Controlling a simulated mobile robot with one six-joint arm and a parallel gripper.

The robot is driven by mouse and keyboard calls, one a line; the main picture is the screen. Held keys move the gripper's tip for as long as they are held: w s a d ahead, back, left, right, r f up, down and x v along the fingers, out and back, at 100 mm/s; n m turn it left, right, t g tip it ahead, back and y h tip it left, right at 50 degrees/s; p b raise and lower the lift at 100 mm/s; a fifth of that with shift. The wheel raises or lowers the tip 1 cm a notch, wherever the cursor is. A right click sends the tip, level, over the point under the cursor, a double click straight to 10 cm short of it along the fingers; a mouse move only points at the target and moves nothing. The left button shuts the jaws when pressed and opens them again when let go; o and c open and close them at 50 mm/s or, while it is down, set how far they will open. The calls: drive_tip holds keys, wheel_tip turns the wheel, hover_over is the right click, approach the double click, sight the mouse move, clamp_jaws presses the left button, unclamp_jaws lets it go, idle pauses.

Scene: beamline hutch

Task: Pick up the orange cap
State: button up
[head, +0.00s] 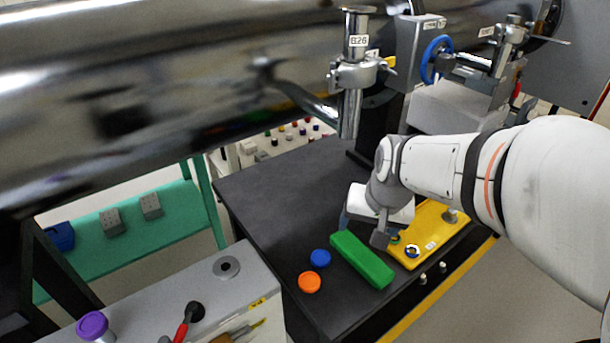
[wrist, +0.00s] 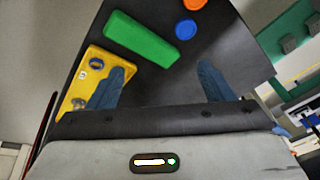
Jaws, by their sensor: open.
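The orange cap (head: 309,282) lies on the dark table top (head: 270,205) near its front left edge in the head view. In the wrist view the orange cap (wrist: 195,4) is partly cut off by the top edge. My gripper (head: 362,232) is above the table, behind and to the right of the cap, with the green block between them in part. In the wrist view my gripper's two blue fingers (wrist: 160,88) are wide apart with nothing between them. The cap is well beyond the fingertips.
A blue cap (head: 320,258) lies right beside the orange one. A long green block (head: 362,260) lies to their right, then a yellow plate (head: 432,236) with fittings. A grey cabinet top (head: 160,300) with tools stands at front left. A large shiny pipe (head: 170,90) hangs overhead.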

drive_tip(key=w+a+f+g+p, duration=0.1)
drive_tip(key=w+a+f+g, duration=0.1)
drive_tip(key=w+a+f, duration=0.5)
drive_tip(key=g+h+p, duration=0.1)
drive_tip(key=p, duration=0.2)
approach(309, 280)
drive_tip(key=shift+w+d+f, duration=0.1)
drive_tip(key=shift+w+f, duration=0.15)
drive_tip(key=shift+w, duration=0.1)
drive_tip(key=f, duration=0.8)
drive_tip(key=shift+s, duration=0.2)
drive_tip(key=shift+r, duration=0.1)
drive_tip(key=shift+c, duration=0.5)
drive_tip(key=c, duration=0.9)
